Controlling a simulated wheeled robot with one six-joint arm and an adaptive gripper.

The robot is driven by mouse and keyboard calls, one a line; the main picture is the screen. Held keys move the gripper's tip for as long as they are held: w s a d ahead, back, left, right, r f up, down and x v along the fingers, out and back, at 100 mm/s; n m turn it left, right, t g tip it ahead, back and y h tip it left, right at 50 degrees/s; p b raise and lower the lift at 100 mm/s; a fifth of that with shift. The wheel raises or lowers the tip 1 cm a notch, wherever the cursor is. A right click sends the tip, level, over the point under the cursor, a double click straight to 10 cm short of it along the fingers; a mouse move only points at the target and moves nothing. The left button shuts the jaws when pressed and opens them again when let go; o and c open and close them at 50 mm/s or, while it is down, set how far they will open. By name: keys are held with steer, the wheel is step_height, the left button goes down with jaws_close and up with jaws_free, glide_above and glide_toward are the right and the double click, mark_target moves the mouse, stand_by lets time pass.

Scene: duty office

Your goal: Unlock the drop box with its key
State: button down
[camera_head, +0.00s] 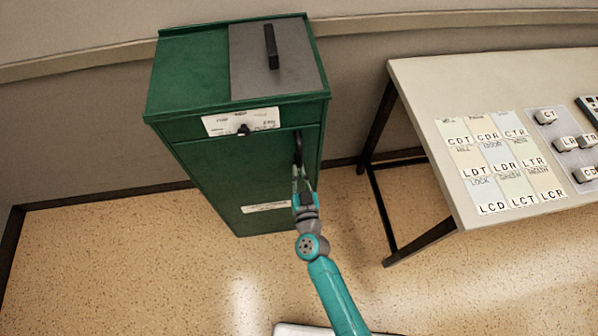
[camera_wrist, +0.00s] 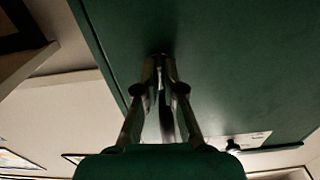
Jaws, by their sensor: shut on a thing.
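The drop box (camera_head: 190,84) is a tall green cabinet with a grey lid panel on top, standing against the wall. A small black piece (camera_head: 243,130) sticks out at the white label high on its front; I cannot tell whether it is the key in the lock. It also shows near the label in the wrist view (camera_wrist: 232,146). A dark upright handle (camera_head: 298,148) is on the right side of the front door. My gripper (camera_head: 301,177) is at this handle, its fingers (camera_wrist: 160,88) closed around it against the green door. The door looks shut.
A pale table (camera_head: 432,95) with dark legs stands to the right, holding a lettered card board (camera_head: 497,160) and several labelled tags (camera_head: 565,144). A black handle (camera_head: 271,46) is on the box's lid.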

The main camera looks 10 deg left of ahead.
steer(key=m, duration=0.4)
steer(key=shift+d, duration=0.1)
steer(key=shift+d+f+m, duration=0.1)
steer(key=shift+m, duration=6.3)
steer(key=c, duration=1.3)
jaws_free()
